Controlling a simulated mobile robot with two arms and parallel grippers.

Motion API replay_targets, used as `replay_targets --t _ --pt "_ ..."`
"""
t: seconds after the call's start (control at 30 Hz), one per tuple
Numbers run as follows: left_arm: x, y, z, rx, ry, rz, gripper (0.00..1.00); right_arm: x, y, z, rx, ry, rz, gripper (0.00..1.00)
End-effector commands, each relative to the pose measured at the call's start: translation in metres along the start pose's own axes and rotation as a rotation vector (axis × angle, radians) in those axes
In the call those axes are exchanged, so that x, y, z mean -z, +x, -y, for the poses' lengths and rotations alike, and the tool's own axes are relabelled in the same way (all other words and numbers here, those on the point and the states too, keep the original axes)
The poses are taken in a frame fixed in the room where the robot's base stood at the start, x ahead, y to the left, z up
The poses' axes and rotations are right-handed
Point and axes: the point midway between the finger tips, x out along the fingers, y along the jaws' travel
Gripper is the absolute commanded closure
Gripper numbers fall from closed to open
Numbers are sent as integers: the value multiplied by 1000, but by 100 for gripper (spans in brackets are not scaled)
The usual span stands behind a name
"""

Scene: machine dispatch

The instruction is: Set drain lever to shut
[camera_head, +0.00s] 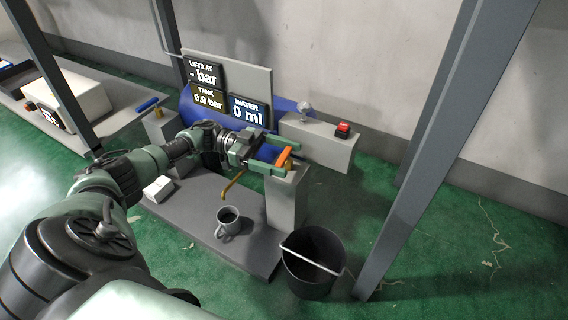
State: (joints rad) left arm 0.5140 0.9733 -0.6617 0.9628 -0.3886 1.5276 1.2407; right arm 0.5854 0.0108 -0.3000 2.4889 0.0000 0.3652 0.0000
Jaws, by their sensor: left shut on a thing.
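The drain lever, an orange bar (284,157), sits at the top of a grey post (287,195) right of the middle. My left gripper (284,158) reaches in from the left and is shut on the orange lever, one finger on each side of it. A bent brass spout (232,186) hangs below the gripper, over the grey base. The lever's pivot is partly hidden by the gripper. My right gripper does not show.
A grey mug (228,222) stands on the grey base (190,215). A dark bucket (312,265) stands on the green floor. A red button (343,128) sits on a grey block. A frame post (440,150) rises at the right.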

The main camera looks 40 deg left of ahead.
Motion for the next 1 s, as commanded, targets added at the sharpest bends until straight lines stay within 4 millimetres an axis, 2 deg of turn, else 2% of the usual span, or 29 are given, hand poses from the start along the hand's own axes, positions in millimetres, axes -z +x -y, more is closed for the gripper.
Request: replay_targets --t 0.43,0.47,0.5,0.53,0.83,1.0 --pt "-1 0 -1 -11 0 2 94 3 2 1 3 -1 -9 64" --pt "-1 0 -1 -11 0 2 16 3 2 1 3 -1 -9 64" --pt "-1 0 -1 -11 0 1 4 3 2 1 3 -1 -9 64" --pt "-1 0 -1 -11 0 1 0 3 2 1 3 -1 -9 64" --pt "0 -4 0 -9 0 0 0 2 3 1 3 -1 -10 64" --pt "1 -27 1 -6 0 1 0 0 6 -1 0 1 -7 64"
